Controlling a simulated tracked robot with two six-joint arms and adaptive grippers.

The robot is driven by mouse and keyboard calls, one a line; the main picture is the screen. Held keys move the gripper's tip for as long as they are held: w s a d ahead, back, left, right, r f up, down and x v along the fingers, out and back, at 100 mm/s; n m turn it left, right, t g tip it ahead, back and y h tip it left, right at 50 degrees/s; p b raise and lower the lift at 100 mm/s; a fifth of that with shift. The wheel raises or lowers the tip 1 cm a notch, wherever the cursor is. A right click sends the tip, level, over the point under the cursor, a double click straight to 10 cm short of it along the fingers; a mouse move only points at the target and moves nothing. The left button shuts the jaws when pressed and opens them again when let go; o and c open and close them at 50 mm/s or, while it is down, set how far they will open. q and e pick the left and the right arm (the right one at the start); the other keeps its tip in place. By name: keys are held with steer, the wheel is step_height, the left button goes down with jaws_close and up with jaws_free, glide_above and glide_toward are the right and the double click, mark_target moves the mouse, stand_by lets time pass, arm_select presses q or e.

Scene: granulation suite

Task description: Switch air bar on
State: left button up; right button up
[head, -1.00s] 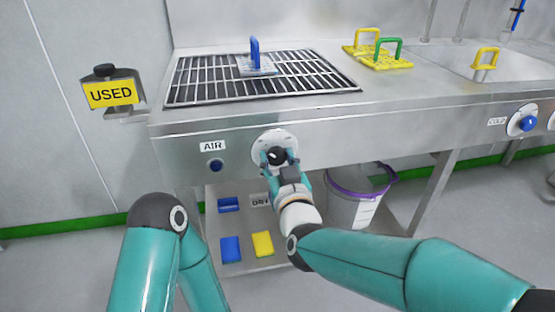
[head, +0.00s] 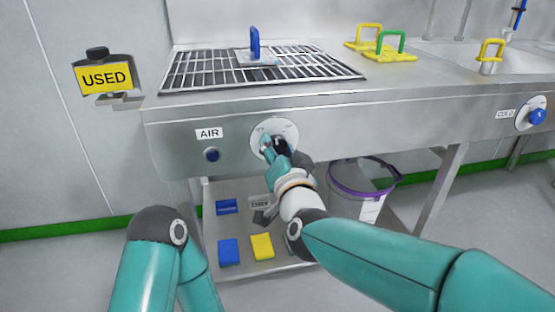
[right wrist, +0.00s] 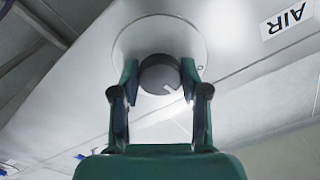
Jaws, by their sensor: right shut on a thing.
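The air bar control is a dark round knob (right wrist: 160,75) on a pale round dial plate (head: 262,127) on the front of the steel sink unit. A white "AIR" label (head: 209,133) sits to its left and also shows upside down in the right wrist view (right wrist: 286,18). My right gripper (head: 275,148) is at the dial. My left gripper is out of view.
A grated drain (head: 200,80) holds a blue-handled pad (head: 255,45). A "USED" sign (head: 103,77) stands at left. A bucket (head: 358,205) and sponges on a lower shelf (head: 265,275) are below.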

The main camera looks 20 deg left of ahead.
steer(key=m+b, duration=0.2)
steer(key=m, duration=0.1)
steer(key=m+b, duration=0.2)
steer(key=m, duration=0.1)
steer(key=shift+w+d+f+m, duration=0.1)
steer(key=shift+f+m, duration=0.1)
steer(key=shift+m, duration=0.1)
steer(key=shift+m+b, duration=0.9)
steer(key=shift+m, duration=0.3)
steer(key=shift+m+b, duration=0.4)
steer(key=shift+m, duration=0.8)
steer(key=o, duration=1.1)
steer(key=shift+o, duration=0.2)
steer(key=shift+r, duration=0.1)
steer(key=shift+s+d+r, duration=0.1)
steer(key=shift+s+d, duration=0.15)
steer(key=shift+s, duration=0.25)
steer(key=v, duration=1.1)
